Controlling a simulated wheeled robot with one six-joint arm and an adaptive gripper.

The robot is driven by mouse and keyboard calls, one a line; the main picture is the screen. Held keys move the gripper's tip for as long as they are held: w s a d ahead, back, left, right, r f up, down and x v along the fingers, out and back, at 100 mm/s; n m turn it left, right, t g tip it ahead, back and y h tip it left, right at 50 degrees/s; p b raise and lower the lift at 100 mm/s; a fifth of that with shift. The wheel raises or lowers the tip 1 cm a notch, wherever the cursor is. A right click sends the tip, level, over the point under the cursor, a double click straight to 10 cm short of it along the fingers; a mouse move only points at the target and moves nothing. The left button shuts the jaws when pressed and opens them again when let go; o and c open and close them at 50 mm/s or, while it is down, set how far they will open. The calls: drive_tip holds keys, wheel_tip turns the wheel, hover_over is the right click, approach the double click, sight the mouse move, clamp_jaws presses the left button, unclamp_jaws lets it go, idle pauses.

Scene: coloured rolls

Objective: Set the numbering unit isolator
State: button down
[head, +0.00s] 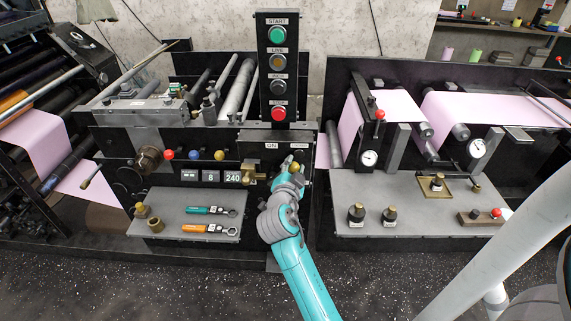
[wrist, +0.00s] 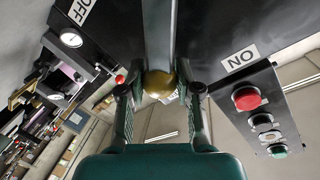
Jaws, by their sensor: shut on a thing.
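The isolator is a lever with a brass-yellow ball knob (wrist: 157,83) on a flat grey bar (wrist: 158,35). In the wrist view the bar runs up from the knob between an ON label (wrist: 240,57) on the right and an OFF label (wrist: 80,12) at the upper left, both turned over. My gripper (wrist: 158,90) is shut on the knob, with a finger on each side. In the head view my gripper (head: 291,178) is at the right end of the dark machine panel, below and right of the ON label (head: 271,146). It hides most of the lever there.
A button column (head: 277,70) with START at top and a red button at bottom rises above the panel. Number windows (head: 210,177) and a brass fitting (head: 255,178) are left of my gripper. Two wrenches (head: 210,210) lie on the grey shelf (head: 165,204). A pink-web unit stands right.

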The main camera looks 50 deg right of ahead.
wheel_tip(320, 180, down, 7)
drive_tip(key=s+d+m+t+y, duration=0.1)
drive_tip(key=s+d+m, duration=0.1)
drive_tip(key=m, duration=0.6)
drive_tip(key=shift+s+t+y, duration=0.25)
drive_tip(key=shift+t+y, duration=0.05)
drive_tip(key=shift+y, duration=0.1)
drive_tip(key=shift+f, duration=0.15)
drive_tip(key=c, duration=0.8)
unclamp_jaws()
drive_tip(key=shift+o, duration=0.2)
drive_tip(key=v, duration=1.2)
